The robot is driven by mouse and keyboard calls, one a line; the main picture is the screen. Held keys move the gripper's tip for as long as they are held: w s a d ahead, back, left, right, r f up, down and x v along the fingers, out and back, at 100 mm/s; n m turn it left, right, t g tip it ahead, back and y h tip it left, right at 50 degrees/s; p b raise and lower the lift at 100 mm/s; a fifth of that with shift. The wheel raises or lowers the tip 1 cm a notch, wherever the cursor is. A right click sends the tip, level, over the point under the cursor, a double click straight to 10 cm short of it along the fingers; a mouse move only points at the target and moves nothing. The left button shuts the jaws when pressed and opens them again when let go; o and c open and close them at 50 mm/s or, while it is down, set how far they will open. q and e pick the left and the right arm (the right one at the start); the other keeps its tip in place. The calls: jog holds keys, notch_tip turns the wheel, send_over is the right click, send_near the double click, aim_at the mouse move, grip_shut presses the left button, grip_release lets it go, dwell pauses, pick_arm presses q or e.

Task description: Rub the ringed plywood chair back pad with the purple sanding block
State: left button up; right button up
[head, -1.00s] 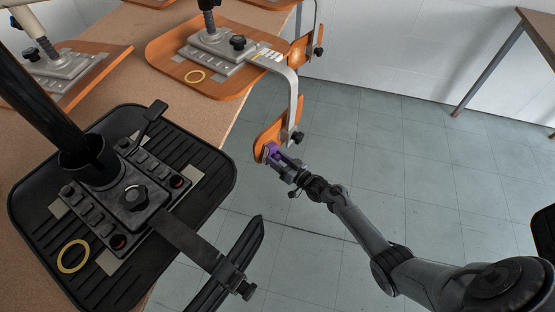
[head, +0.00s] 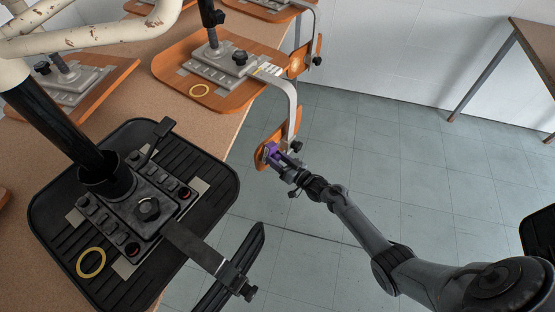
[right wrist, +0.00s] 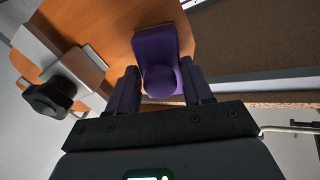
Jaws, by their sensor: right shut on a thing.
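The ringed plywood chair lies seat-down on the far part of the bench, with a yellow ring (head: 199,90) on its orange seat (head: 172,70). Its plywood back pad (head: 268,139) hangs past the bench edge on a bent metal bar (head: 291,98). The pad also fills the upper part of the right wrist view (right wrist: 95,22). My right gripper (head: 280,158) is shut on the purple sanding block (right wrist: 160,55), whose far side is at or very close to the pad's face; exact contact is hard to tell. My left gripper is out of view.
A black ribbed chair seat (head: 65,205) with its own yellow ring (head: 91,263) lies near left, its black back (head: 236,266) jutting past the bench. Other plywood chairs stand behind. Worn cream tubing (head: 90,35) crosses the top left.

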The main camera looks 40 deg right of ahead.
jog(key=shift+r+p, duration=0.3)
jog(key=shift+r, duration=0.4)
jog(key=shift+f+b, duration=0.75)
jog(key=shift+f, duration=0.25)
notch_tip(320, 180, down, 9)
jog(key=b, duration=0.8)
jog(key=shift+s+d+p, duration=0.15)
jog(key=shift+s+p, duration=0.5)
jog(key=shift+s, duration=0.3)
jog(key=shift+s+d+p, duration=0.2)
jog(key=shift+s+p, duration=0.4)
jog(key=shift+s, duration=0.4)
jog(key=shift+s+d+p, duration=0.15)
jog(key=shift+s+p, duration=0.5)
jog(key=shift+s, duration=0.3)
